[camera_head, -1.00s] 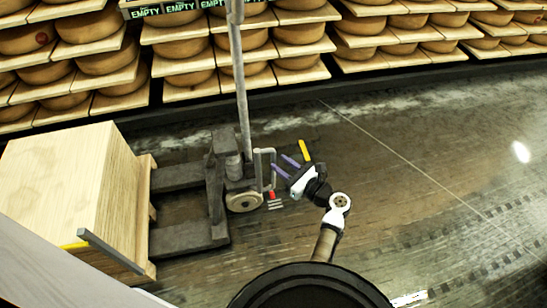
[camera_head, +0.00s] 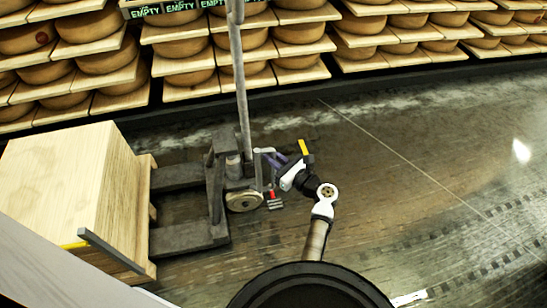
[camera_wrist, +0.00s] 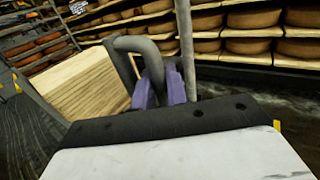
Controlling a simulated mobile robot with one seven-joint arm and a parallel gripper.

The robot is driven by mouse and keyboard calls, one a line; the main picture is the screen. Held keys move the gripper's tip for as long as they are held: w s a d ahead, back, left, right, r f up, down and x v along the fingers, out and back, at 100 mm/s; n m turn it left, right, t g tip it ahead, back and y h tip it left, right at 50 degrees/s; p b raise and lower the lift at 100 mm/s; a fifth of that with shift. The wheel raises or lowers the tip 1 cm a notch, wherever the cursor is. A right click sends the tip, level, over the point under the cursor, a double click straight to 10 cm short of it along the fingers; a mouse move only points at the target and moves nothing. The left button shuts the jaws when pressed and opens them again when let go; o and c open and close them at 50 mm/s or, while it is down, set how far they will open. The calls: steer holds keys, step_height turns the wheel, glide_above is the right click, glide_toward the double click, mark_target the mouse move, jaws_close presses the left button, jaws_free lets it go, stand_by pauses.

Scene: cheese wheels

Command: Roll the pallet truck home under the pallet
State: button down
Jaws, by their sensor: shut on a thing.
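The dark grey pallet truck (camera_head: 216,192) stands left of centre in the head view, its tall pole upright and its two forks pointing left. The fork ends reach the side of the pallet (camera_head: 150,215), and how far they go under it is hidden. A large pale wooden box (camera_head: 80,175) rests on the pallet; it also shows in the wrist view (camera_wrist: 85,88). My gripper (camera_head: 272,158) is at the right side of the truck, its purple fingers shut on the grey bar handle (camera_wrist: 150,52), which passes between them in the wrist view.
Shelves of cheese wheels (camera_head: 300,32) line the back wall. A yellow mark (camera_head: 303,147) and a small red piece (camera_head: 270,194) show near my gripper. A grey bar with a yellow end (camera_head: 110,250) is in front of the box. Wet floor (camera_head: 430,180) on the right is clear.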

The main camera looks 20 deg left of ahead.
steer(key=s+a+p, duration=0.2)
steer(key=s+a, duration=0.4)
steer(key=a, duration=0.4)
steer(key=s+a+p, duration=0.2)
steer(key=s+a, duration=0.5)
steer(key=a, duration=0.2)
steer(key=shift+a+r, duration=0.2)
steer(key=shift+a, duration=0.15)
steer(key=c, duration=1.6)
jaws_free()
steer(key=shift+a, duration=0.15)
steer(key=shift+o, duration=0.5)
steer(key=shift+s+a+f, duration=0.1)
steer(key=shift+s+a, duration=0.1)
steer(key=shift+s, duration=0.05)
steer(key=shift+s+f, duration=0.1)
steer(key=shift+d, duration=0.1)
